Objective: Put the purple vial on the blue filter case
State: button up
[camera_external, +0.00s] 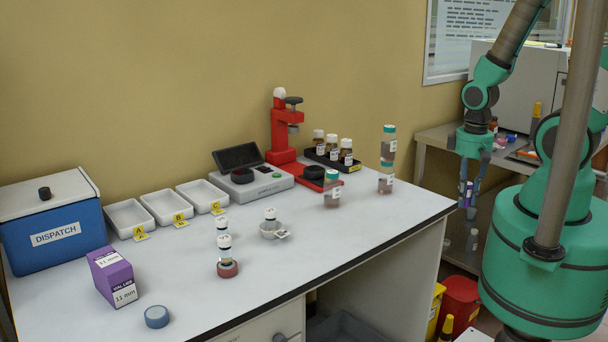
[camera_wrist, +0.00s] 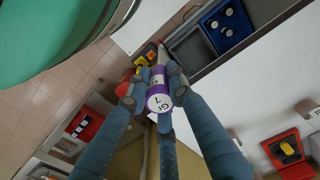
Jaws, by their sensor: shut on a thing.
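My gripper (camera_external: 467,196) hangs to the right of the white bench, beyond its right edge. Its blue-grey fingers are closed around the purple vial (camera_external: 469,189). In the wrist view the vial (camera_wrist: 158,95) sits between the fingers of my gripper (camera_wrist: 152,88), with its white lettered end facing the camera. The fingers hide part of its sides. The blue filter case (camera_external: 157,317), a small round blue disc, lies flat at the front left of the bench, far from my gripper. Nothing stands on it.
A purple box (camera_external: 115,278) stands just behind-left of the blue case. A pink-red disc (camera_external: 228,269) bears a white-capped vial. White trays (camera_external: 130,217) and a blue dispatch box (camera_external: 55,238) line the back left.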

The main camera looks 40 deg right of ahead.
jog(key=w+a+r+n+p, duration=0.2)
jog(key=w+a+r+n, duration=0.25)
jog(key=w+a, duration=0.75)
jog(key=w+a+r+n+p, duration=0.1)
jog(key=w+a+n, duration=0.25)
jog(key=a, duration=0.45)
jog(key=w+a+n+p, duration=0.15)
jog(key=w+a, duration=0.25)
jog(key=a, duration=0.4)
jog(key=a+n, duration=0.5)
jog(key=a, duration=1.6)
jog(key=s+a+f+n, duration=0.1)
jog(key=s+a, duration=0.2)
jog(key=a, duration=0.3)
jog(key=s+a+f+n+p, duration=0.1)
jog(key=s+a+n, duration=0.1)
jog(key=a, duration=0.4)
jog(key=s+a+f+n+p, duration=0.1)
jog(key=s+a+n, duration=0.1)
jog(key=s+a, duration=0.3)
jog(key=shift+a+f, duration=0.15)
jog(key=shift+a, duration=0.85)
send_over(156, 312)
jog(key=shift+f+p, duration=0.4)
jog(key=shift+f, duration=0.35)
